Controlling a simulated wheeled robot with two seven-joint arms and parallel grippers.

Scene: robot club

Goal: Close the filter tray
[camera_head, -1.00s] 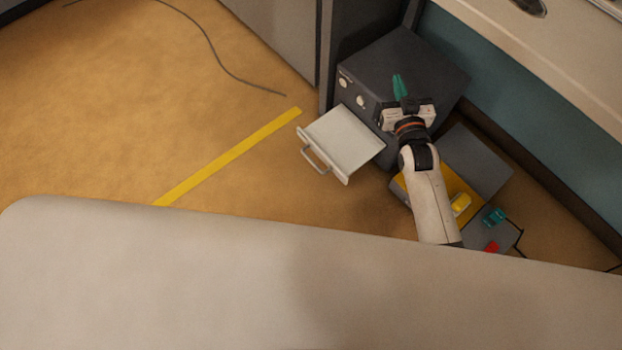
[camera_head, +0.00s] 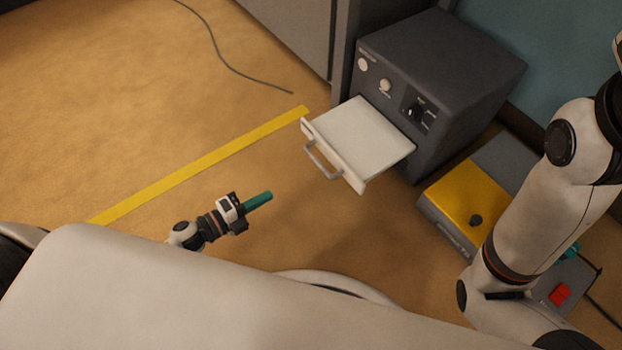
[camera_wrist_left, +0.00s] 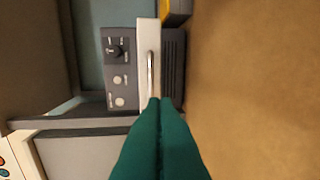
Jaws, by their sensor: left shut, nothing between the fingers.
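The filter tray (camera_head: 358,138) is a white drawer with a grey bar handle (camera_head: 321,160). It sticks well out of the front of a dark grey machine (camera_head: 440,80). My left gripper (camera_head: 259,200) has teal fingers, shut and empty, over the floor to the left of the tray and apart from it. In the left wrist view the shut fingers (camera_wrist_left: 160,140) point toward the tray front (camera_wrist_left: 148,70) and its handle (camera_wrist_left: 151,72). The gap between them is hard to judge there. My right arm crosses the right side of the head view, but its gripper is out of view.
A yellow-topped box (camera_head: 466,197) with a dark knob stands right of the tray. A grey box with a red button (camera_head: 560,294) lies partly behind my right arm. A yellow floor stripe (camera_head: 200,167) and a cable (camera_head: 235,70) lie left, with open floor around.

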